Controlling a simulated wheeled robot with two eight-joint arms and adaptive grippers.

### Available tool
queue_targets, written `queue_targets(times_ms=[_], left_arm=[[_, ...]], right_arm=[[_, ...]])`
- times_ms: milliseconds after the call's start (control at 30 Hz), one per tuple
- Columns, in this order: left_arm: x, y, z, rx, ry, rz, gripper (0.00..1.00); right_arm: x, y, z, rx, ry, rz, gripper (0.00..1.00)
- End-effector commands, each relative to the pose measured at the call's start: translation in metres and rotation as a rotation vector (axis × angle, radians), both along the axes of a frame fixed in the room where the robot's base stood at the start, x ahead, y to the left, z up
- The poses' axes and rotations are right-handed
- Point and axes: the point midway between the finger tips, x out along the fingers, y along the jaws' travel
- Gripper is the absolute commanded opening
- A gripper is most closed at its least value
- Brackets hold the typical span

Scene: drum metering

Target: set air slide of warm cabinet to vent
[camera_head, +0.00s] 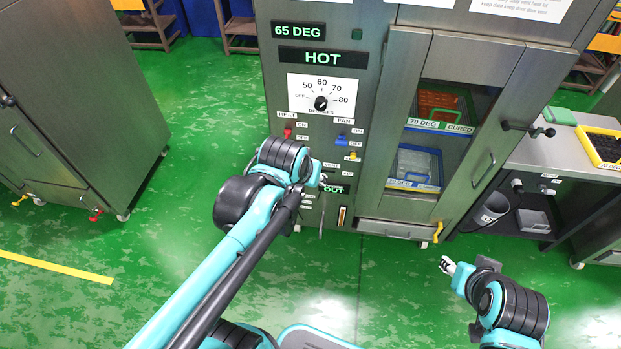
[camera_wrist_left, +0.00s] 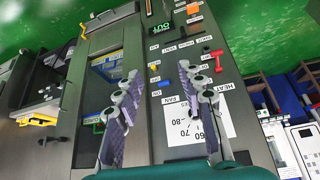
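The warm cabinet (camera_head: 375,90) stands ahead with a 65 DEG display, a HOT display and a dial. The yellow knob also shows in the left wrist view (camera_wrist_left: 155,79). My left gripper (camera_wrist_left: 166,105) is open and empty in front of the panel, its fingers apart; my left arm hides part of the panel in the head view. My right gripper (camera_head: 447,265) hangs low, away from the cabinet.
A glazed door (camera_head: 487,165) right of the panel shows orange and clear trays inside. A bench (camera_head: 560,155) with a yellow-rimmed tray stands at the right. Another steel cabinet (camera_head: 80,100) stands at the left. Green floor (camera_head: 190,60) is free between the cabinets.

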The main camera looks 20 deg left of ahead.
Motion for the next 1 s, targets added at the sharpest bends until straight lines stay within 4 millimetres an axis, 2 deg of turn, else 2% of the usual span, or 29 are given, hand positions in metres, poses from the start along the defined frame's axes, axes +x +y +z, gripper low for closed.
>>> queue_targets(times_ms=[33, 167, 267, 467, 600, 800, 900, 1000], left_arm=[[0.022, 0.005, -0.008, -0.003, 0.011, 0.019, 0.39], [0.071, 0.018, -0.029, -0.009, 0.037, 0.066, 0.39], [0.108, 0.029, -0.053, -0.013, 0.057, 0.105, 0.39], [0.178, 0.053, -0.12, -0.021, 0.097, 0.181, 0.39], [0.219, 0.072, -0.182, -0.025, 0.124, 0.235, 0.39], [0.255, 0.094, -0.269, -0.032, 0.156, 0.301, 0.39], [0.263, 0.101, -0.298, -0.033, 0.165, 0.322, 0.39], [0.266, 0.104, -0.313, -0.034, 0.17, 0.333, 0.39]], right_arm=[[0.0, 0.0, -0.008, 0.0, 0.0, 0.0, 0.4], [0.0, 0.0, -0.017, 0.0, 0.0, 0.0, 0.4], [0.0, 0.0, -0.024, 0.0, 0.0, 0.0, 0.4], [0.0, 0.0, -0.039, 0.0, 0.0, 0.0, 0.4], [0.0, 0.0, -0.049, 0.0, 0.0, 0.0, 0.4], [0.0, 0.0, -0.061, 0.0, 0.0, 0.0, 0.4], [0.0, 0.0, -0.064, 0.0, 0.0, 0.0, 0.4], [0.0, 0.0, -0.065, 0.0, 0.0, 0.0, 0.4]])
